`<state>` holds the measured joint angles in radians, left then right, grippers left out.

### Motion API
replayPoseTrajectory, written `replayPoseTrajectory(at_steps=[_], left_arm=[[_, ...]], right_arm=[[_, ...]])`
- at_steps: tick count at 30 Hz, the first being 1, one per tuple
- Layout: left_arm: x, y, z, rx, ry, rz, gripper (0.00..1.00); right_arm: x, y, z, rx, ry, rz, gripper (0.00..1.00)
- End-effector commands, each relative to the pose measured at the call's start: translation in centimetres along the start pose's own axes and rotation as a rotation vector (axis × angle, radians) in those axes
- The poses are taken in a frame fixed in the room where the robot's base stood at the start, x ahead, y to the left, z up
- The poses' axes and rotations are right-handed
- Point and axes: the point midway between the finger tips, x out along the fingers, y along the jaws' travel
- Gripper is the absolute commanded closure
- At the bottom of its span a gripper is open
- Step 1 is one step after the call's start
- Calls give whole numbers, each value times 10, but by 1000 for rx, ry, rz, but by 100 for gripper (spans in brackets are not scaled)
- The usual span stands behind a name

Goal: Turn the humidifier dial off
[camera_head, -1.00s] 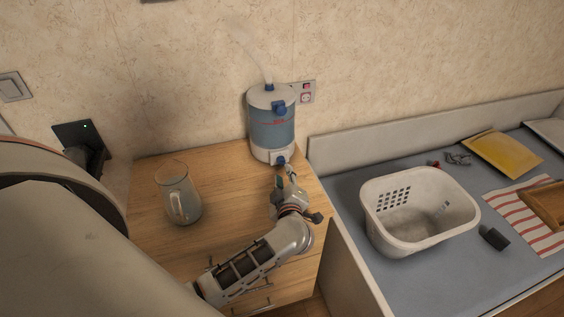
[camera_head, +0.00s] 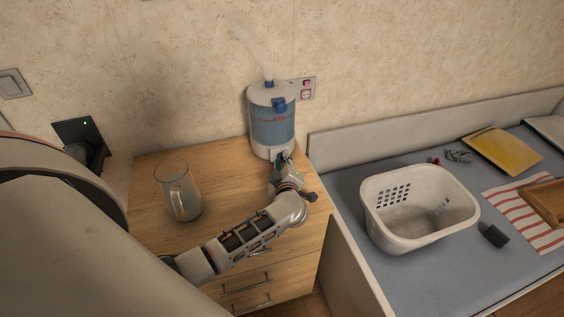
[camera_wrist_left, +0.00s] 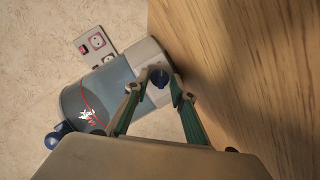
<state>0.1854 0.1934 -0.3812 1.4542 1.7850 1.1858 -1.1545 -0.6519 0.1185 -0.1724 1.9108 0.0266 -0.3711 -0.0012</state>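The humidifier (camera_head: 272,128) stands at the back right of the wooden cabinet, with a white top and base, a blue-grey tank and faint mist above. It also shows in the left wrist view (camera_wrist_left: 104,92), lying sideways in the picture. My left gripper (camera_head: 283,158) is at the base's front. In the left wrist view, its fingers (camera_wrist_left: 160,81) are apart, one on each side of the dial. I cannot tell whether they touch it. My right gripper is not in view.
A glass pitcher (camera_head: 179,192) stands on the cabinet top (camera_head: 222,165), left of my left arm. A wall socket (camera_head: 306,90) is behind the humidifier. To the right, a white basket (camera_head: 408,232) sits on a blue-grey surface (camera_head: 345,180), with a yellow envelope (camera_head: 503,152) beyond.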

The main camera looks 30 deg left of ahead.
Motion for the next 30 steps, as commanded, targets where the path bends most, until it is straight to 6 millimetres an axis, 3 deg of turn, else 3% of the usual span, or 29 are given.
replayPoseTrajectory(at_steps=[3, 9, 20, 30], left_arm=[[0, 0, 0, 0, 0, 0, 100], [0, -1, 0, -20, -1, 6, 100], [0, -3, 1, -219, -13, 74, 100], [-1, -2, 1, -236, -16, 80, 100]], right_arm=[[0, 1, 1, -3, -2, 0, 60], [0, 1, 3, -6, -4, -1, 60], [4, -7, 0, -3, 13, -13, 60], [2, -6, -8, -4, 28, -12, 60]])
